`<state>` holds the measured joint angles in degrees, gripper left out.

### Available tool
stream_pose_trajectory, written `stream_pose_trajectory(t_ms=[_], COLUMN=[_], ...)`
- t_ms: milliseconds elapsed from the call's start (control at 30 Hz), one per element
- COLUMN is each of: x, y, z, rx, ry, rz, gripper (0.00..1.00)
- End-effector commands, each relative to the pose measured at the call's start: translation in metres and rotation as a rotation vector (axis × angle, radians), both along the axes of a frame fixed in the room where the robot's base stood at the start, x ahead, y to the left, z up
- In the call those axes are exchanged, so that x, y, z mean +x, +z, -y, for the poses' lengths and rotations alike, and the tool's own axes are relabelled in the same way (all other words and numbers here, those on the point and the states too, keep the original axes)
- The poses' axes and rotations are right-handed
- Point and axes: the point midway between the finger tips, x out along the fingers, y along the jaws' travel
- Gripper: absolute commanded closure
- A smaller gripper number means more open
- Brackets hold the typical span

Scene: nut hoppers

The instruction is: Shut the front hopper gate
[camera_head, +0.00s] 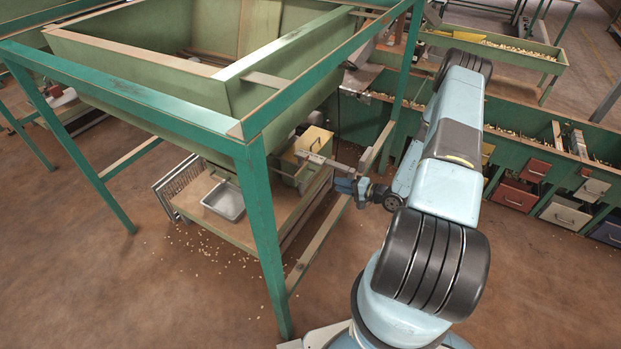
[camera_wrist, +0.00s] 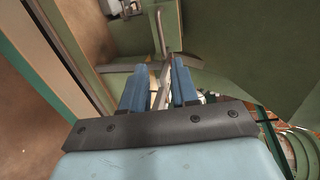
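The large green hopper (camera_head: 165,85) stands in a green frame at the left of the head view. A pale flat metal bar (camera_head: 325,161), which looks like the gate handle, sticks out below it towards my arm. The gate plate itself is not clearly visible. My gripper (camera_head: 342,185) is at the outer end of this bar. In the wrist view my blue fingers (camera_wrist: 159,85) are apart, with the metal bar (camera_wrist: 164,76) running between them. The bar lies nearer the right finger, and a gap shows at the left one. Firm contact cannot be seen.
A yellowish box (camera_head: 312,146) and a metal tray (camera_head: 224,200) are under the hopper. A green frame leg (camera_head: 263,235) stands left of my arm. A green bench with drawers (camera_head: 535,170) runs along the right. Nuts are scattered on the brown floor.

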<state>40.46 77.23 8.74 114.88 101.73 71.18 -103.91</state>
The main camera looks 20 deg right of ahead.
Motion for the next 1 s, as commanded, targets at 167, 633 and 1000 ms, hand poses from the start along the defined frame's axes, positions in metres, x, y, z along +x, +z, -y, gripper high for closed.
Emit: stream_pose_trajectory(t_ms=[167, 633, 1000], x=[0.015, 0.071, 0.093], y=[-0.004, -0.021, -0.028], z=[-0.019, -0.077, -0.099], rx=[0.0, 0.0, 0.0], ry=[0.009, 0.014, 0.012], rz=[0.001, 0.001, 0.0], gripper=[0.71, 0.71, 0.71])
